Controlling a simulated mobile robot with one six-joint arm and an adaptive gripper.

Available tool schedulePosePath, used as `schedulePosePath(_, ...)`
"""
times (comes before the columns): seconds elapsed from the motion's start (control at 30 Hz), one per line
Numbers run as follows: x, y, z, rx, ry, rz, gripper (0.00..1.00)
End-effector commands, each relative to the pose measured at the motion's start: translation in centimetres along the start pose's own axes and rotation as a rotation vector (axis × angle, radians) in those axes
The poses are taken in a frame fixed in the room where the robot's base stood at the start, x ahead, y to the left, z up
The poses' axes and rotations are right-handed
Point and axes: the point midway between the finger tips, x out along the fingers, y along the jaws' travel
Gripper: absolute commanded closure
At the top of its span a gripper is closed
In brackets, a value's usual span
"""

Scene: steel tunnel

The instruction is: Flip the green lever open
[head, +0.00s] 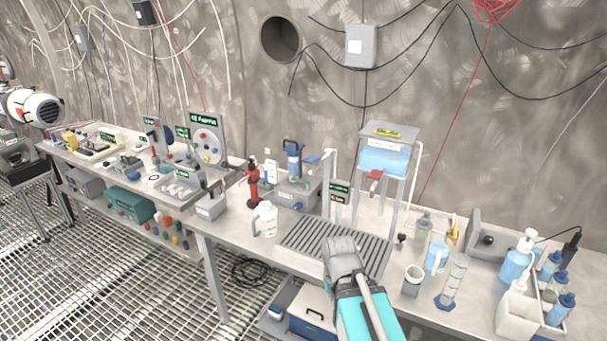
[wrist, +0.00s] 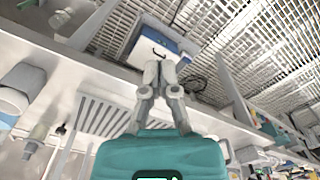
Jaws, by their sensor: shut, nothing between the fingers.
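My gripper (head: 342,246) is over the right part of the slotted drain grate on the bench, in front of the tank stand. In the wrist view its grey fingers (wrist: 161,70) meet at the tips with nothing between them. I cannot make out a green lever for certain in either view. The clear tank (head: 383,162) of blue liquid stands on a metal frame behind the grate. A red tap or handle (head: 375,175) is at its lower front, and a small yellow-green piece (head: 387,133) lies on its top. My gripper touches none of these.
The drain grate (head: 300,238) lies left of my gripper. A white jug (head: 264,219) stands further left. A mug (head: 412,280), a graduated cylinder (head: 454,281) and a pump bottle (head: 517,260) stand to the right. A blue-and-white box (head: 312,321) is below the bench.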

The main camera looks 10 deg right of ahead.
Motion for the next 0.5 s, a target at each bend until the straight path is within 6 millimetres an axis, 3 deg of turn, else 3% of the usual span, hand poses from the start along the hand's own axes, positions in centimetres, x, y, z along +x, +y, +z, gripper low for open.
schedulePosePath(0.37,0.0,0.0,0.0,0.001,0.0,0.0,1.0)
schedulePosePath(0.5,-0.2,0.1,-1.1,0.014,0.01,0.009,1.0)
